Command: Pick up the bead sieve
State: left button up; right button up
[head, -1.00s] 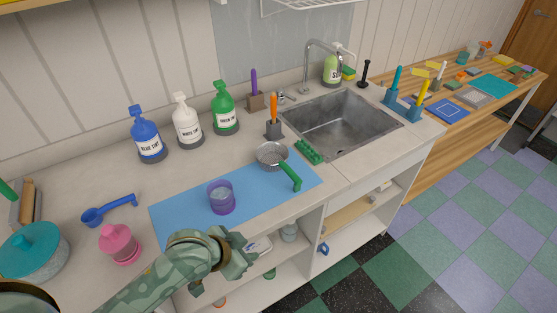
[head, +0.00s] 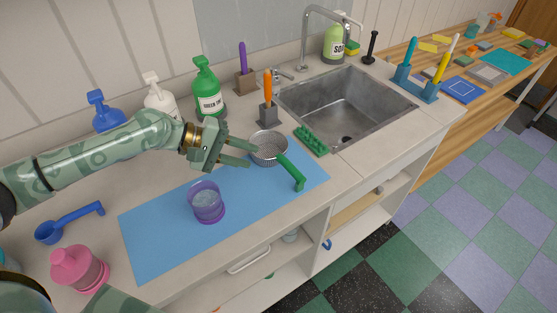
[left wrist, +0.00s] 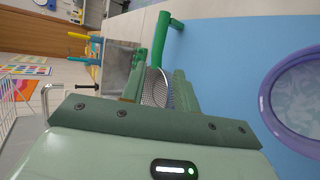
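The bead sieve (head: 268,148) is a round grey mesh bowl with a green handle. It sits at the back edge of the blue mat (head: 150,243), its handle pointing toward the front right. My left gripper (head: 252,154) is open just left of the sieve's bowl, its two green fingers pointing at it. In the left wrist view the mesh (left wrist: 155,88) shows between the open fingers, with the handle (left wrist: 161,38) beyond. The fingers partly hide the bowl, and I cannot tell whether they touch it. My right gripper is not in view.
A purple cup (head: 206,203) stands on the mat, close to my left gripper. An orange-handled tool in a grey holder (head: 268,113), a green rack (head: 311,140) and the sink (head: 345,105) surround the sieve. Tint bottles (head: 208,88) stand behind my left arm.

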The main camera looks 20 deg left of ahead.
aim_at(283, 163)
pick_arm(q)
jog(key=x, duration=0.6)
jog(key=shift+w+d+f+b, duration=0.15)
jog(key=shift+f+b, duration=0.05)
jog(key=shift+b, duration=0.1)
jog(key=b+x, duration=0.1)
jog(key=x, duration=0.4)
jog(key=shift+w+d, duration=0.15)
jog(key=shift+w, duration=0.15)
grip_shut()
